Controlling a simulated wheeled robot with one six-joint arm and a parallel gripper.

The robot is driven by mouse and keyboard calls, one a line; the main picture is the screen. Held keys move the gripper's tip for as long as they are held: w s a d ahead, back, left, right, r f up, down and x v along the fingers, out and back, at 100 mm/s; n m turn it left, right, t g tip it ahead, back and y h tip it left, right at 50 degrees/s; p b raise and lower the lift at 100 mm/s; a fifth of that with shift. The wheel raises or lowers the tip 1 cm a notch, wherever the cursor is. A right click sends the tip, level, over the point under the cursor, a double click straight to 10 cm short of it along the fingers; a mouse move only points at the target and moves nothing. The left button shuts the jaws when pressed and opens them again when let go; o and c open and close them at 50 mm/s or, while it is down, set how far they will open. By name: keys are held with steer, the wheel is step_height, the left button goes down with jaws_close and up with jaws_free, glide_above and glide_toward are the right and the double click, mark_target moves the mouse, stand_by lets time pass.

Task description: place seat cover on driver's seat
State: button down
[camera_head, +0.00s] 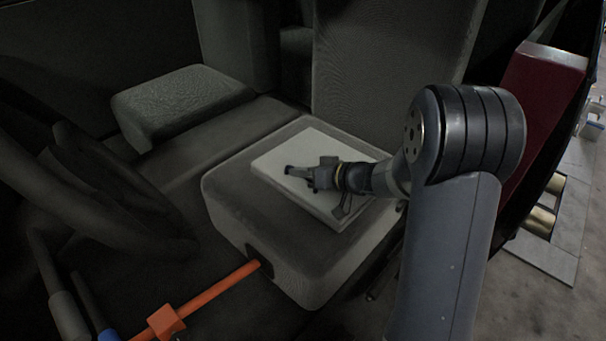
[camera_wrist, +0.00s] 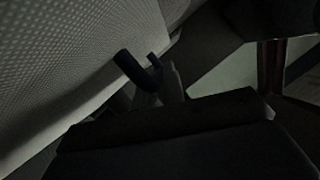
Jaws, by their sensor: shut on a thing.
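A pale, flat, folded seat cover (camera_head: 285,155) lies on or just above the grey cushion of the driver's seat (camera_head: 225,200) in the head view. It sits at an angle to the cushion; whether it touches all over cannot be told. My gripper (camera_head: 300,172) is over the cover, reaching in from the right, and is shut on it; the jaws hide the gripped part. In the dark wrist view the gripper fingers (camera_wrist: 145,70) show beside a textured light grey surface (camera_wrist: 60,70), which I cannot identify for certain.
The steering wheel (camera_head: 115,190) is at the left. An orange bar (camera_head: 215,287) runs to the front of the seat. Another seat cushion (camera_head: 180,100) is further back. The backrest (camera_head: 385,60) stands behind, and a dark red panel (camera_head: 540,110) is at the right.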

steer(key=c, duration=1.5)
jaws_free()
steer(key=p+v, duration=0.1)
steer(key=v, duration=1.1)
steer(key=shift+s, duration=0.1)
